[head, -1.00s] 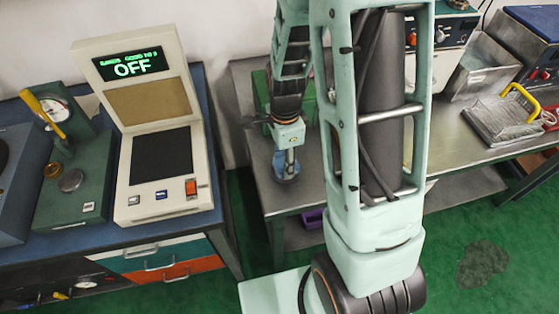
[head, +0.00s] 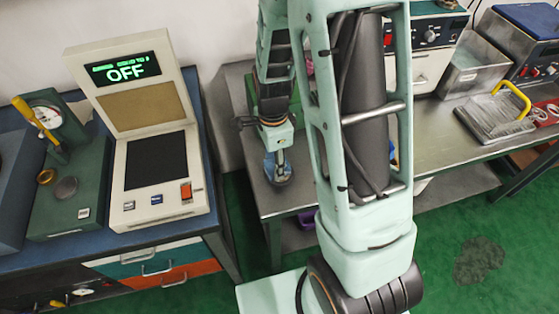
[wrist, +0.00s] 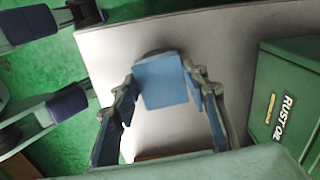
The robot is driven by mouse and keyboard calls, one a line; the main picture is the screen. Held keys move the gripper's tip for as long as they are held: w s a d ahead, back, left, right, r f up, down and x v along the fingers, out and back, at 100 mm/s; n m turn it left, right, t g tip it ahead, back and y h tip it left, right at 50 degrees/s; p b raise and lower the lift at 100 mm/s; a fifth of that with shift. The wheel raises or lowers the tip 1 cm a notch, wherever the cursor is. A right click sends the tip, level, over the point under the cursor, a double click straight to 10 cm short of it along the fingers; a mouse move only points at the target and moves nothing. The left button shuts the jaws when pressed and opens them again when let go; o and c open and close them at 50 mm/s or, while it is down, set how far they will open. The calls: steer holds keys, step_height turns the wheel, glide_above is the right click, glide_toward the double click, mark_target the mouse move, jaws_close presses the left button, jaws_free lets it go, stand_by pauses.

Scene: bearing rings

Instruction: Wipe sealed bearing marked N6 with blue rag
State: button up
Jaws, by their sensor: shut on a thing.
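My gripper (wrist: 161,82) is shut on a blue rag (wrist: 163,88), which fills the space between its fingertips. In the head view, my gripper (head: 277,158) points down close to the left end of the metal bench, with the rag low beneath it. A dark rounded edge (wrist: 155,52) shows just past the rag in the wrist view. It may be a bearing under the rag, but the rag covers most of it. No N6 mark is readable in either view.
A green box (wrist: 288,110) with lettering stands on the metal bench (wrist: 110,45), right of my gripper in the wrist view. In the head view, a device reading OFF (head: 160,175) stands on the blue bench at left. A wire tray (head: 490,115) lies at right.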

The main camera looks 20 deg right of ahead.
steer(key=shift+a+f, duration=0.15)
steer(key=shift+a, duration=0.2)
steer(key=shift+d, duration=0.15)
steer(key=shift+d, duration=1.35)
steer(key=shift+s+a, duration=0.1)
steer(key=shift+a, duration=0.05)
steer(key=shift+s+a, duration=0.15)
steer(key=shift+a, duration=1.15)
steer(key=shift+d, duration=1.5)
